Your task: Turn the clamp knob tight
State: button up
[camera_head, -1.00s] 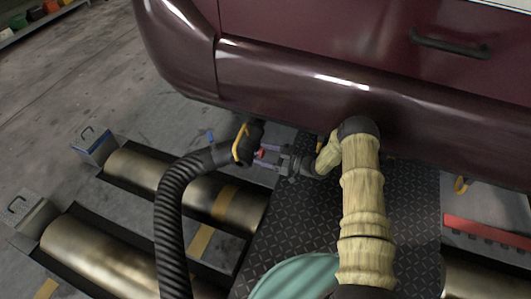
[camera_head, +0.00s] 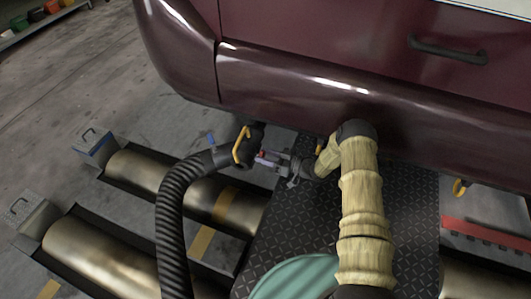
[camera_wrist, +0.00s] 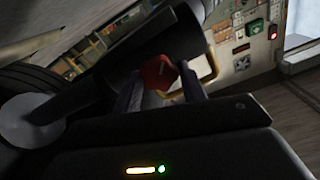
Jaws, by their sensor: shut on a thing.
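The red clamp knob (camera_wrist: 160,72) sits between my gripper's two fingers in the wrist view. In the head view the red knob (camera_head: 261,155) is a small spot beside the black nozzle end of the ribbed hose (camera_head: 170,190). My gripper (camera_head: 267,158) comes in from the right and is shut on the knob. The wrist view shows the fingers (camera_wrist: 163,88) on either side of it. A yellow handle (camera_head: 242,146) stands on the hose end just left of my gripper. The clamp behind the knob is mostly hidden.
The maroon car body (camera_head: 340,85) hangs close above my arm. Metal rollers (camera_head: 100,255) lie in the floor at left. A dark tread plate (camera_head: 305,215) is below my gripper. A red bar (camera_head: 485,230) lies at right.

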jog(key=m+p, duration=0.1)
jog(key=m, duration=0.2)
jog(key=shift+s+m, duration=0.1)
jog(key=shift+m, duration=0.3)
jog(key=m+p, duration=0.1)
jog(key=m, duration=0.2)
jog(key=shift+m+t+h, duration=0.3)
jog(key=shift+m, duration=0.1)
jog(key=m, duration=0.3)
jog(key=shift+f+m+p, duration=0.1)
jog(key=shift+m+p, duration=0.3)
jog(key=m, duration=0.3)
jog(key=shift+m, duration=0.3)
jog(key=m, duration=0.5)
jog(key=shift+h+p, duration=0.3)
jog(key=shift+h, duration=0.1)
jog(key=m, duration=0.5)
jog(key=shift+g, duration=0.4)
